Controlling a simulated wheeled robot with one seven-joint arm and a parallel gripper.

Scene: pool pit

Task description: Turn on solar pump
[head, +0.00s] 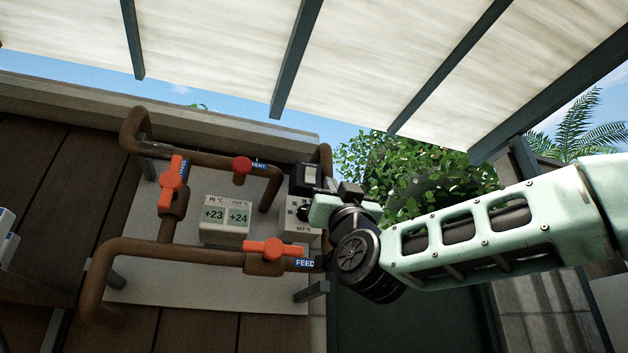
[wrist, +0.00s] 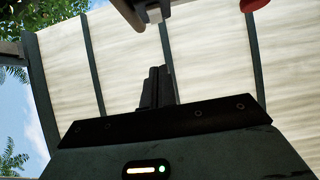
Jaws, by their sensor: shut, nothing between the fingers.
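In the head view a small dark box with a pale rocker-like face (head: 307,178) sits at the upper right of the pipe panel; I cannot tell if it is the solar pump switch or its state. Below it is a white box marked "SET °C" (head: 299,228), partly covered by my gripper. My gripper reaches in from the right, close in front of these boxes; its fingertips are hard to make out there. In the wrist view my gripper (wrist: 158,72) is shut and empty, fingers pointing up, below a dark and pale object (wrist: 146,12) cut by the top edge.
Brown pipes carry an orange lever valve (head: 173,187), another marked FEED (head: 273,248) and a red VENT knob (head: 242,165). A temperature display (head: 225,220) reads +23 and +24. A slatted canopy (head: 350,50) is overhead. Leafy bushes (head: 400,165) stand behind my arm.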

